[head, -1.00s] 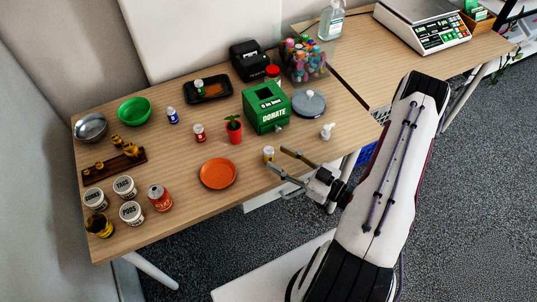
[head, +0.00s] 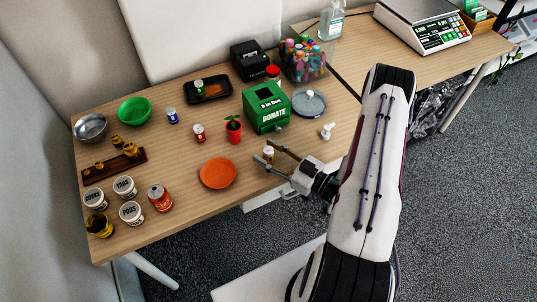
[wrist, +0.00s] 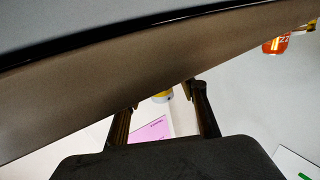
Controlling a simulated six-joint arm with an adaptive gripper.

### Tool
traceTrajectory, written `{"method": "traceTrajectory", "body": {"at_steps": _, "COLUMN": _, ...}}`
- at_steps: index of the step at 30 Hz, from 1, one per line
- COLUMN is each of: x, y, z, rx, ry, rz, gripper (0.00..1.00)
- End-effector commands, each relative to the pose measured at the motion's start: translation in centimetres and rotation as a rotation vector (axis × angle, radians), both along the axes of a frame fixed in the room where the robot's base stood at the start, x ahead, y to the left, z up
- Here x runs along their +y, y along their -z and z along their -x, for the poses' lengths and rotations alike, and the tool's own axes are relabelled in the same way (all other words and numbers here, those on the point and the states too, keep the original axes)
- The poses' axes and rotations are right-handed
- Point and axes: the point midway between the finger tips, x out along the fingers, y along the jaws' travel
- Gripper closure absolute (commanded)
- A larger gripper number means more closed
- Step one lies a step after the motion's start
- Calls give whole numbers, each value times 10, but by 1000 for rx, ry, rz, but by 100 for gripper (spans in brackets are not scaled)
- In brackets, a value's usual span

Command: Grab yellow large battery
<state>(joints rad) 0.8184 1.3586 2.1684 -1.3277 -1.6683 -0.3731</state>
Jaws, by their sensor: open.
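The yellow large battery (head: 268,154), a small yellow and white cylinder, stands upright near the table's right front edge, right of the orange plate. My gripper (head: 264,152) is open, with its two fingers reaching in from the right. In the head view its fingertips lie on either side of the battery; I cannot tell whether they touch it. In the wrist view a small yellow patch (wrist: 162,97) shows between the fingertips (wrist: 161,99), mostly hidden.
The orange plate (head: 218,173) lies left of the gripper. The green donation box (head: 266,108) and potted plant (head: 233,130) stand behind. A small white figure (head: 328,131) stands to the right. Red (head: 199,134) and blue (head: 172,116) batteries stand farther back.

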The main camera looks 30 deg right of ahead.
Motion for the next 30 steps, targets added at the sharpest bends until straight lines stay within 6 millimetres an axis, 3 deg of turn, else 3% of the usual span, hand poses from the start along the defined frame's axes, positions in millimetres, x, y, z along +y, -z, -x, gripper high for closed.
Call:
{"method": "traceTrajectory", "body": {"at_steps": 15, "x": 0, "y": 0, "z": -1, "rx": 0, "ry": 0, "rz": 0, "gripper": 58}}
{"method": "traceTrajectory", "body": {"at_steps": 16, "x": 0, "y": 0, "z": -1, "rx": 0, "ry": 0, "rz": 0, "gripper": 61}}
{"method": "traceTrajectory", "body": {"at_steps": 21, "x": 0, "y": 0, "z": -1, "rx": 0, "ry": 0, "rz": 0, "gripper": 100}}
{"method": "traceTrajectory", "body": {"at_steps": 30, "x": 0, "y": 0, "z": -1, "rx": 0, "ry": 0, "rz": 1, "gripper": 100}}
